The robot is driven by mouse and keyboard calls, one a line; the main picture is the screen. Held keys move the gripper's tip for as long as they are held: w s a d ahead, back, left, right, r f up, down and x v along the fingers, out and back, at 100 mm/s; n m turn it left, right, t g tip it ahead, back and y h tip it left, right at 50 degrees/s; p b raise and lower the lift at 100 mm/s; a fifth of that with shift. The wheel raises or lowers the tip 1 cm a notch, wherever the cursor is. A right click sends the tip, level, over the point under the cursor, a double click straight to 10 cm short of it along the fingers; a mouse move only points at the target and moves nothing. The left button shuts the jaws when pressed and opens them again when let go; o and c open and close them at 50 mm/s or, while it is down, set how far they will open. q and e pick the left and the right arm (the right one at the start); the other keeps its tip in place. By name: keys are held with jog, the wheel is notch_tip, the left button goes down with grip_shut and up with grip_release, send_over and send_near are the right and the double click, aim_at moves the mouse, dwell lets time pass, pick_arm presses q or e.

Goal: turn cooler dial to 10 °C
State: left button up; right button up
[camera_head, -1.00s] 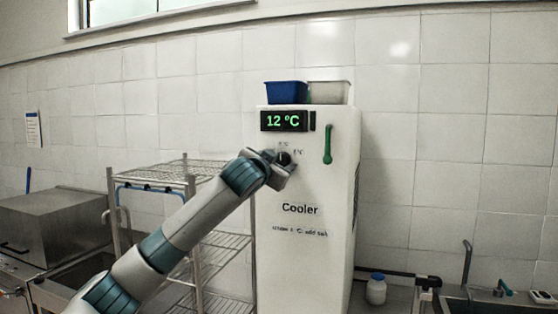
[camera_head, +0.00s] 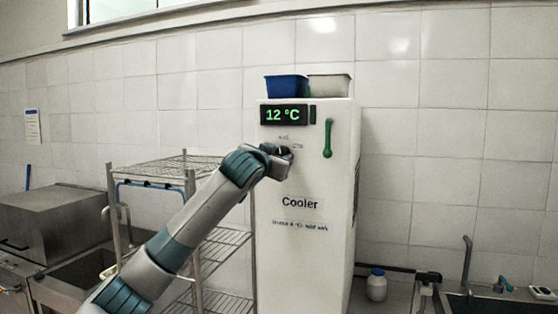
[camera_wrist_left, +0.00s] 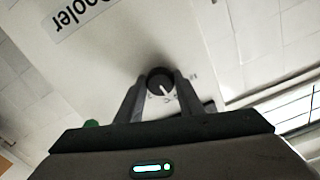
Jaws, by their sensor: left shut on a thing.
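The white cooler (camera_head: 305,240) stands against the tiled wall, and its display (camera_head: 284,115) reads 12 °C in green. My left gripper (camera_head: 284,155) is at the cooler's front, below the display, and mostly hides the dial in the head view. In the left wrist view my left gripper (camera_wrist_left: 160,98) has its two fingers shut on the black round dial (camera_wrist_left: 159,76), one on each side. A white pointer mark shows on the dial. The small printed marks around it are too blurred to read. My right gripper is not in view.
A green handle (camera_head: 328,139) is on the cooler door, right of the dial. A blue basket (camera_head: 286,86) and a pale basket (camera_head: 329,86) sit on top. A wire shelf rack (camera_head: 160,172) stands close on the left. A sink (camera_head: 500,303) is at the right.

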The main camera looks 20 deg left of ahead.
pick_arm(q)
jog(key=n+b, duration=0.1)
jog(key=n, duration=0.2)
jog(key=n+b, duration=0.2)
jog(key=n, duration=0.2)
jog(key=n+b, duration=0.1)
jog(key=n, duration=0.3)
jog(key=shift+d+b, duration=0.25)
jog(key=shift+b, duration=0.15)
jog(key=n, duration=0.6)
jog(key=shift+r, duration=0.1)
jog(key=n, duration=0.2)
jog(key=shift+n+p, duration=0.3)
jog(key=shift+p, duration=0.1)
jog(key=shift+n+p, duration=0.4)
jog(key=shift+n, duration=0.8)
